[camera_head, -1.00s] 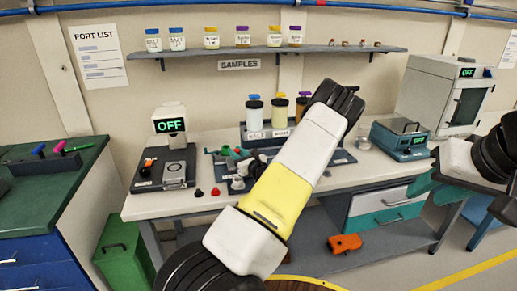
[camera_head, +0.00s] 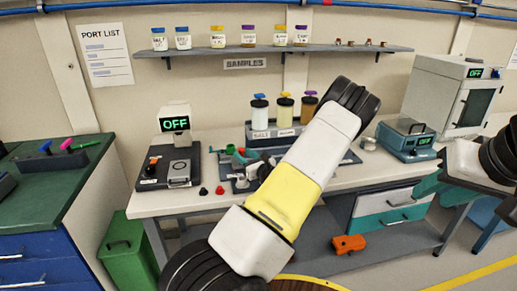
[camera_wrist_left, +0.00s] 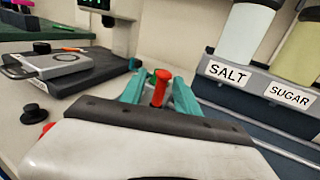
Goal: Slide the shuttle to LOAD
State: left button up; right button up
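A red upright handle (camera_wrist_left: 160,88), perhaps the shuttle's, stands between the teal fingers of my left gripper (camera_wrist_left: 158,96) in the left wrist view. The fingers are apart, one on each side of it; I see no clear grip. In the head view the left gripper (camera_head: 238,157) is over a small fixture on the bench, in front of the bottle rack. My forearm hides part of that fixture. No LOAD mark is readable. My right gripper (camera_head: 428,181) shows teal at the right, in front of the bench drawers; its finger gap is unclear.
The bottle rack (camera_head: 263,141) with SALT and SUGAR labels is close behind the left gripper. A balance reading OFF (camera_head: 166,177) is to the left. Small black and red knobs (camera_head: 220,190) lie on the bench front. A teal device (camera_head: 405,142) is at the right.

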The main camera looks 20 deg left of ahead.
pick_arm(q)
jog(key=shift+v, duration=2.25)
jog(key=s+r+n+g+h, duration=0.25)
jog(key=s+n+g, duration=0.25)
jog(key=s+n, duration=0.25)
jog(key=s+r+n+g+h, duration=0.2)
jog(key=s+r+n+g, duration=0.25)
jog(key=s+n, duration=0.35)
jog(key=s+d+r+n+t+h, duration=0.3)
jog(key=s+d+r+h, duration=0.3)
jog(key=d, duration=0.3)
jog(key=s+d+r+n+t+h, duration=0.3)
jog(key=s+d+r+n+h, duration=0.2)
jog(key=d+r, duration=0.4)
jog(key=shift+s+d+h, duration=0.7)
jog(key=shift+s+h, duration=0.15)
jog(key=shift+s, duration=0.3)
jog(key=shift+n, duration=0.25)
